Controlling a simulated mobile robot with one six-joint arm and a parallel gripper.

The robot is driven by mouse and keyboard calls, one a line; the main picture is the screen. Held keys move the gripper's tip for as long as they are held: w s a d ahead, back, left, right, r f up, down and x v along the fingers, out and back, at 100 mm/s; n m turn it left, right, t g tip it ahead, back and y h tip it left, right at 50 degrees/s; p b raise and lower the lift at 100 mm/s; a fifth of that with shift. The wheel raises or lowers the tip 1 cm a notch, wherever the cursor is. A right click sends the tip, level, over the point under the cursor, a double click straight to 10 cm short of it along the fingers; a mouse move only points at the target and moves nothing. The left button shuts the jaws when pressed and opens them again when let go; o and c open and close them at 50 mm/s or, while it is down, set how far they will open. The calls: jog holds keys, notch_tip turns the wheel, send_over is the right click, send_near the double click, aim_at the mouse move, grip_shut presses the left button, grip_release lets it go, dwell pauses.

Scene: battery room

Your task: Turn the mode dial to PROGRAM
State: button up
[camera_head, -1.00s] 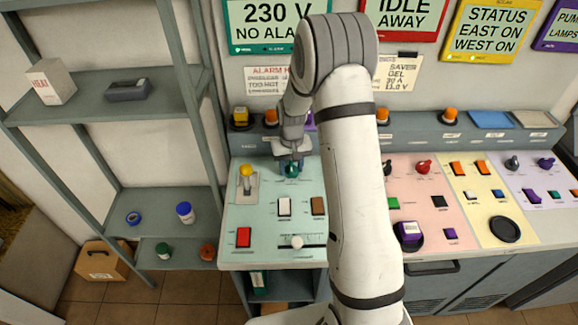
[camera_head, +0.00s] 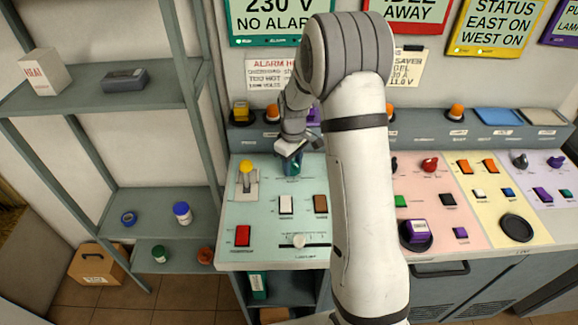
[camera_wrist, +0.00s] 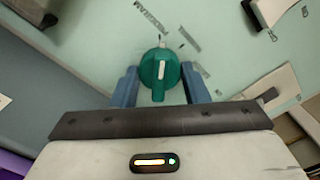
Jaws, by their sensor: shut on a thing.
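The mode dial is a round green knob (camera_wrist: 158,74) with a white pointer line, in the middle of the wrist view. Its pointer faces up in that view, roughly toward the PROGRAM lettering (camera_wrist: 152,18). A second label (camera_wrist: 187,39) lies to the right of it, too blurred to read. My gripper (camera_wrist: 160,84) is shut on the dial, with one blue finger on each side. In the head view my gripper (camera_head: 291,158) is over the dial (camera_head: 293,169) at the back of the pale green panel, and hides part of it.
A yellow-topped lever (camera_head: 247,167) stands left of the dial. White (camera_head: 286,205) and brown (camera_head: 320,204) rocker switches, a red switch (camera_head: 243,236) and a slider (camera_head: 299,241) lie in front. A grey shelf (camera_head: 170,212) stands to the left.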

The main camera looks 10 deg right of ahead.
aim_at(293, 162)
jog(key=shift+w+n, duration=0.1)
jog(key=shift+n, duration=0.5)
jog(key=shift+d+r, duration=0.1)
jog(key=o, duration=1)
notch_tip(293, 162, up, 7)
jog(key=shift+f+b, duration=0.1)
jog(key=shift+b, duration=0.65)
jog(key=shift+r, duration=0.45)
